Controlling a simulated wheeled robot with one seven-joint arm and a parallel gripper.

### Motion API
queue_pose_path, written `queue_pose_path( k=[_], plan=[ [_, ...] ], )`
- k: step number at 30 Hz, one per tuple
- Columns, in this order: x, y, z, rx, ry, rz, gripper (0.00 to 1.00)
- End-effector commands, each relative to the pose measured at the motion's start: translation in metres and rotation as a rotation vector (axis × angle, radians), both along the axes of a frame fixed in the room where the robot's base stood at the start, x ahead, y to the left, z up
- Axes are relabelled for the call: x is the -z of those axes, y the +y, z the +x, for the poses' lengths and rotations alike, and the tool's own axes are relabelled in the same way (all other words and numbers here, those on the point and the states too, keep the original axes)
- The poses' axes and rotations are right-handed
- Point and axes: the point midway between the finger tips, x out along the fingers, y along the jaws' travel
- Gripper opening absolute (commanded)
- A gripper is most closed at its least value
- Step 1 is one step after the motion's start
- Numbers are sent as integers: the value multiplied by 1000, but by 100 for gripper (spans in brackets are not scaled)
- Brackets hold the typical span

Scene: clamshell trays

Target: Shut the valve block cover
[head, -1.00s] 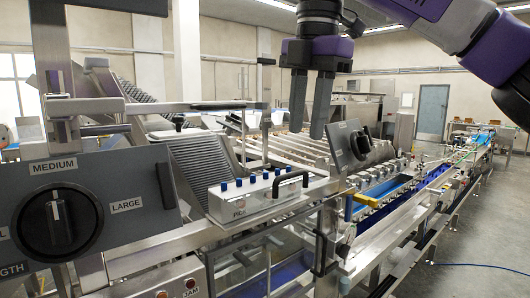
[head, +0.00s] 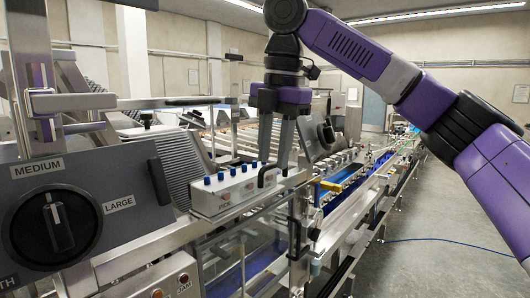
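The valve block (head: 232,190) is a pale metal box with a row of blue knobs on top. It sits on the machine's frame, left of the picture's middle. A dark bar handle (head: 268,175) stands at its right end. I cannot make out a separate cover or how far open it is. My gripper (head: 275,163) points down over the block's right end, with its two grey fingers apart. The fingertips are close to the handle in the picture. Nothing shows held between them, and whether they touch the handle cannot be told.
A grey panel with a large black dial (head: 52,225) stands close at the left. A tilted dial panel (head: 322,137) is just right of my gripper. A blue conveyor (head: 345,196) runs off to the right. The floor (head: 440,215) at the right is mostly clear, with a blue cable.

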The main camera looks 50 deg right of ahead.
Motion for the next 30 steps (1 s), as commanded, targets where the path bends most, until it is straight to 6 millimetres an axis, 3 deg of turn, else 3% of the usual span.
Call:
queue_pose_path(
  k=[6,11,23,30],
  plan=[
    [0,0,0,0,0,0,32],
    [0,0,0,0,0,0,1],
    [4,0,0,0,-25,2,0],
    [16,0,-7,-2,-138,9,0]
  ],
)
